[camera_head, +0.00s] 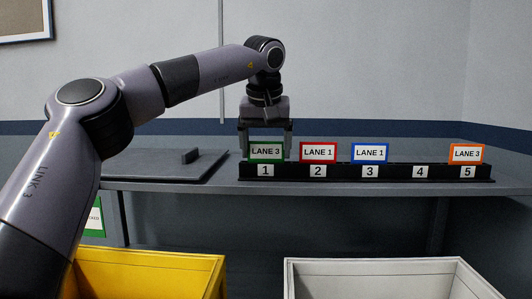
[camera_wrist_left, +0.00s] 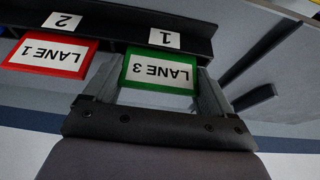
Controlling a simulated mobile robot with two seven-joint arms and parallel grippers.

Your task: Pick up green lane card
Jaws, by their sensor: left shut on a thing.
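The green lane card (camera_head: 265,158), marked LANE 3, stands upright at slot 1 of a black card rack (camera_head: 395,172). My left gripper (camera_head: 266,146) comes down from above and is shut on the card, with one finger at each side edge. In the left wrist view, the green card (camera_wrist_left: 160,73) sits between the two fingers (camera_wrist_left: 158,88), by the label 1. The card's lower edge is hidden by the rack front. My right gripper is not in view.
A red card (camera_head: 318,152), a blue card (camera_head: 370,152) and an orange card (camera_head: 467,153) stand at slots 2, 3 and 5; slot 4 is empty. A dark flat board (camera_head: 160,165) lies left on the shelf. A yellow bin (camera_head: 150,257) and a white bin (camera_head: 375,264) stand in front, below.

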